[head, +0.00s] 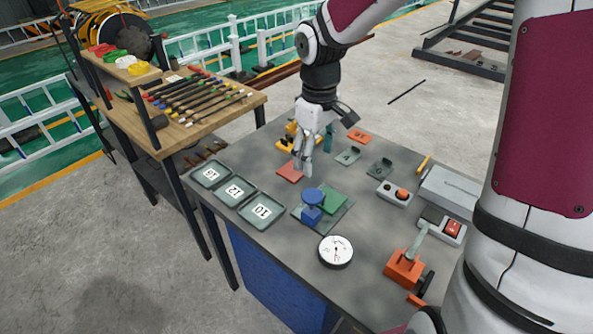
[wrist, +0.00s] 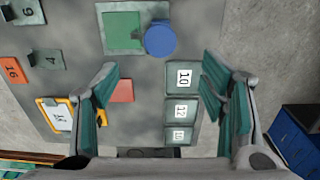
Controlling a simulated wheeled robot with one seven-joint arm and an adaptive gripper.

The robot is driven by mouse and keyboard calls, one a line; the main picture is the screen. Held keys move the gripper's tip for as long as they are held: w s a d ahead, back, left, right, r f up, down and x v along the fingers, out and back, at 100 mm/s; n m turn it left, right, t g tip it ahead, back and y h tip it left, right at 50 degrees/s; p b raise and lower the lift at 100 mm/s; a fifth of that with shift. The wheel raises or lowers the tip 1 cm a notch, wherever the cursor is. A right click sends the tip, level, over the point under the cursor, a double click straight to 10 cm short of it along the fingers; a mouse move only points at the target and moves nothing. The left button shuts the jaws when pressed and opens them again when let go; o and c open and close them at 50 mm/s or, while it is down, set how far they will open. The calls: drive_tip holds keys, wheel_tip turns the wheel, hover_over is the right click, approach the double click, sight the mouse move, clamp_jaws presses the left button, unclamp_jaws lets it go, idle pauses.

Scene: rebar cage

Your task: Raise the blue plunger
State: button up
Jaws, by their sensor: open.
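In the wrist view the plunger (wrist: 160,38) shows as a blue disc from above, touching or overlapping the right edge of the green block (wrist: 123,30). My gripper (head: 303,170) points down over the table, behind the plunger in the head view and apart from it. In the wrist view my gripper (wrist: 158,78) has its fingers wide apart with nothing between them; the plunger lies just beyond the fingertips.
A flat red square (head: 289,172) lies near my gripper. Trays numbered 10 (head: 262,211) and 12 (head: 234,193), plus another, line the left edge. A dial gauge (head: 336,251), an orange lever device (head: 404,268) and a button box (head: 394,194) stand in front and right.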

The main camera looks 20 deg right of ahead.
sight(312, 195)
drive_tip(key=f, duration=1.4)
drive_tip(key=shift+w+f, duration=0.15)
drive_tip(key=shift+w, duration=0.05)
